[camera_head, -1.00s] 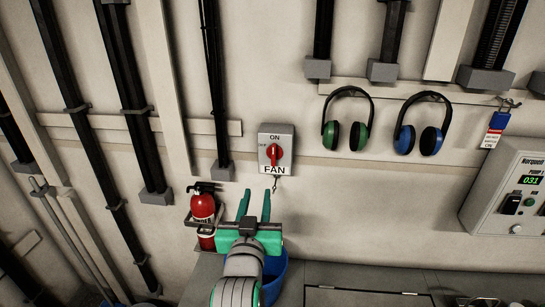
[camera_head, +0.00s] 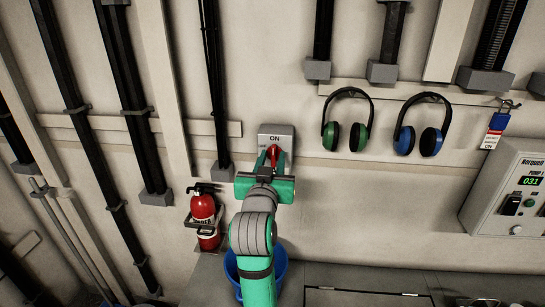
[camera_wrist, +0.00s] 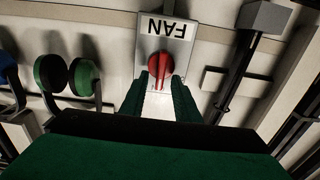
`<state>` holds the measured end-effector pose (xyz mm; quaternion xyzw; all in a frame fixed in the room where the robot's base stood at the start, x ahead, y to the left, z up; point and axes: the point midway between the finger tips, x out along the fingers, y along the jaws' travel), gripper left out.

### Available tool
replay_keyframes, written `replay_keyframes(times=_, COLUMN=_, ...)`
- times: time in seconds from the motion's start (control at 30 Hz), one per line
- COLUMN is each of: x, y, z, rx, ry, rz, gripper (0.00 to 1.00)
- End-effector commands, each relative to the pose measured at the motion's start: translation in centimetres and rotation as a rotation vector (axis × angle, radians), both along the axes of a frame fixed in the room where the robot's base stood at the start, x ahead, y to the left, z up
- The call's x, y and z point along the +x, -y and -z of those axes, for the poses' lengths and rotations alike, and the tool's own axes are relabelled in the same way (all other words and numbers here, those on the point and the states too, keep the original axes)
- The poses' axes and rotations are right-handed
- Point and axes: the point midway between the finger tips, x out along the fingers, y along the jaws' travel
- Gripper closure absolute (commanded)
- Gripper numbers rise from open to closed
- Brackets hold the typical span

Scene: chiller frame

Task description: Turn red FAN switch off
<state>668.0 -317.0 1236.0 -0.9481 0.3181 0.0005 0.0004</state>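The FAN switch is a grey box (camera_head: 284,133) on the wall, with a red rotary knob (camera_head: 273,155) whose grip stands about upright under the ON label. The FAN label is hidden behind my gripper in the head view but shows upside down in the wrist view (camera_wrist: 168,28). My gripper (camera_head: 271,152) is open at the switch, with one green finger on each side of the red knob. In the wrist view, the knob (camera_wrist: 160,68) sits between the fingertips. Slim gaps seem to remain beside it; contact is not clear.
A red fire extinguisher (camera_head: 202,206) hangs to the lower left. Green earmuffs (camera_head: 357,135) and blue earmuffs (camera_head: 405,138) hang to the right. A blue bucket (camera_head: 279,272) is below behind my arm. A control panel (camera_head: 512,190) is at far right.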

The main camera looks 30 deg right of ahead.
Motion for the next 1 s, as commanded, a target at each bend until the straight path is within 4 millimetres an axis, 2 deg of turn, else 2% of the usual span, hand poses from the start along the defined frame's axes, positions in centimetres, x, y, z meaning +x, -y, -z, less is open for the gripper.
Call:
replay_keyframes(times=0.2, x=1.13, y=0.81, z=-0.03, rx=0.000, ry=0.000, rz=-0.001, gripper=0.71)
replay_keyframes(times=0.47, x=1.22, y=0.90, z=-0.01, rx=-0.001, ry=0.001, rz=-0.002, gripper=0.71)
replay_keyframes(times=0.5, x=1.23, y=0.89, z=-0.01, rx=-0.001, ry=0.001, rz=-0.002, gripper=0.76)
replay_keyframes(times=0.6, x=1.22, y=0.89, z=-0.02, rx=-0.001, ry=0.001, rz=-0.001, gripper=1.00)
replay_keyframes(times=1.0, x=1.23, y=0.84, z=-0.02, rx=-0.029, ry=-0.021, rz=-0.001, gripper=1.00)
